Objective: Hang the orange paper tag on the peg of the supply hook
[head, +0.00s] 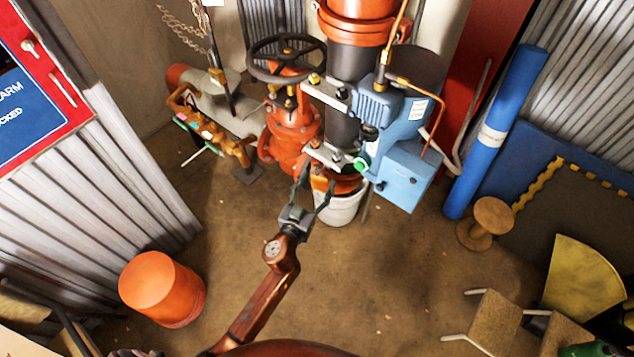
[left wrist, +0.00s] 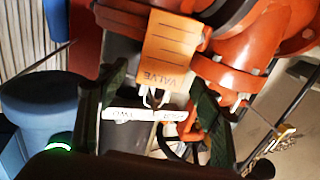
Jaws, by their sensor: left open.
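The orange paper tag (left wrist: 168,48), printed with upside-down lettering that reads VALVE, shows in the left wrist view just beyond my left fingertips. Its lower edge in the picture meets small white wire loops (left wrist: 150,97) above a white labelled strip (left wrist: 145,114). These look like the supply hook, but I cannot tell whether the tag's hole is around the peg. My left gripper (left wrist: 160,78) is open, with one finger on each side of the loops and strip. In the head view my left gripper (head: 312,184) is at the pipework's base; the tag cannot be made out there. My right gripper is out of view.
A red valve with a dark handwheel (head: 286,58) and a blue pump box (head: 407,173) stand close to the gripper. A white bucket (head: 342,208) is beneath. An orange bucket (head: 160,287) and wooden spool (head: 487,222) stand apart; the middle floor is clear.

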